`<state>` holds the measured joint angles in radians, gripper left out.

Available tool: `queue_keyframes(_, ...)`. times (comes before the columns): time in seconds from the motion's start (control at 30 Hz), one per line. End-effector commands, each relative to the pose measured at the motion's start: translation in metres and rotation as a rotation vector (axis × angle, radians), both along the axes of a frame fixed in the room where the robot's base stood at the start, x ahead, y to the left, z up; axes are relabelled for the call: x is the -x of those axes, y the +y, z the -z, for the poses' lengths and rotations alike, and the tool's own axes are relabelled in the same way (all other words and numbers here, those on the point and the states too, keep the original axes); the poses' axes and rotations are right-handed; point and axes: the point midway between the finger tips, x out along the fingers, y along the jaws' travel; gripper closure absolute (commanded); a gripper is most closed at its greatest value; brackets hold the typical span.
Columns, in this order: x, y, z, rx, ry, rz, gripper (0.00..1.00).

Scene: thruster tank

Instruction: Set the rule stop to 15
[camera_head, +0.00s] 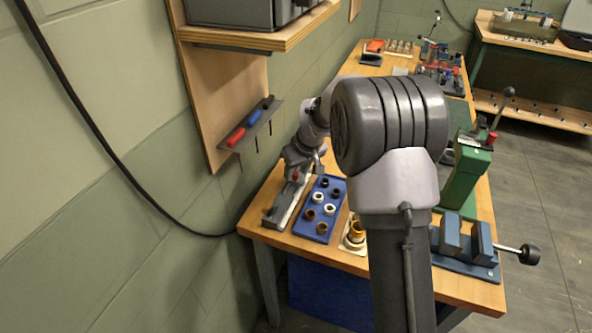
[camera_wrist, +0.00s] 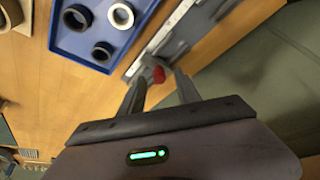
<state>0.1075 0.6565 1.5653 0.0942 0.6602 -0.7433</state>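The rule (camera_head: 287,207) is a long grey bar lying on the bench along its left edge, beside the blue tray. Its stop carries a small red knob (camera_head: 295,177), which also shows in the wrist view (camera_wrist: 158,74). My gripper (camera_head: 297,172) is over the far part of the rule. In the wrist view my gripper (camera_wrist: 160,78) has its two fingers apart, with the red knob showing between the fingertips. I cannot tell whether a finger touches it. The scale marks are too small to read, so the stop's setting cannot be told.
The blue tray (camera_head: 311,229) of rings stands right of the rule. A blue vise (camera_head: 467,262) and a green press (camera_head: 465,170) stand farther right. The wall with a tool rack (camera_head: 262,118) and a shelf (camera_head: 262,38) is close on the left.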

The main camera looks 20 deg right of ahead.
Motion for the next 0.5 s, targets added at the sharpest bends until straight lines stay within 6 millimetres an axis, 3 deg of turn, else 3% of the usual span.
queue_keyframes(0.3, 0.034, -0.010, -0.095, 0.001, -0.004, 0.001, 0.61)
queue_keyframes(0.5, 0.053, -0.015, -0.140, 0.001, -0.003, 0.000, 0.61)
